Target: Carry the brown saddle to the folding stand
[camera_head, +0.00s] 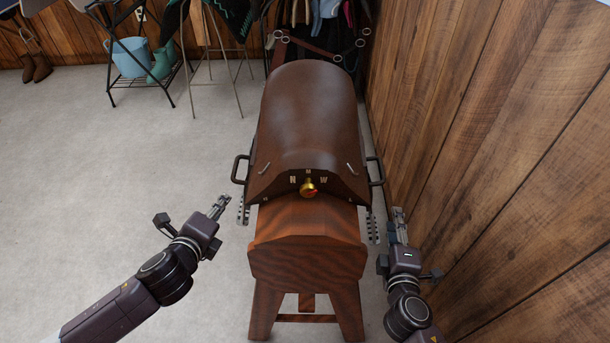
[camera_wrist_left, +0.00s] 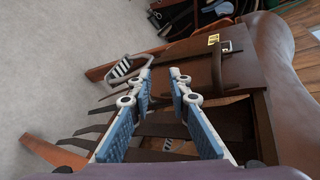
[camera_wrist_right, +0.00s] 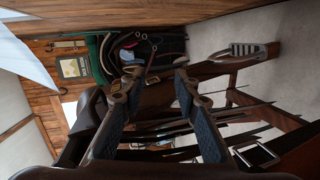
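The brown saddle (camera_head: 308,105) rests on a wooden rack (camera_head: 306,250), with a dark handle on each side (camera_head: 239,169) (camera_head: 376,171) and a brass knob (camera_head: 308,188) at its near end. In the left wrist view the saddle (camera_wrist_left: 285,50) is at the right. My left gripper (camera_head: 221,204) is open and empty, left of the saddle and apart from it. My right gripper (camera_head: 398,213) is open and empty, between the saddle and the wall. Metal-legged stands show at the back left (camera_head: 214,76) (camera_head: 112,75); I cannot tell which is the folding stand.
A wooden wall (camera_head: 490,130) runs close along the right. Hanging tack and clothes (camera_head: 325,15) are behind the saddle. The grey floor (camera_head: 90,170) at the left is clear.

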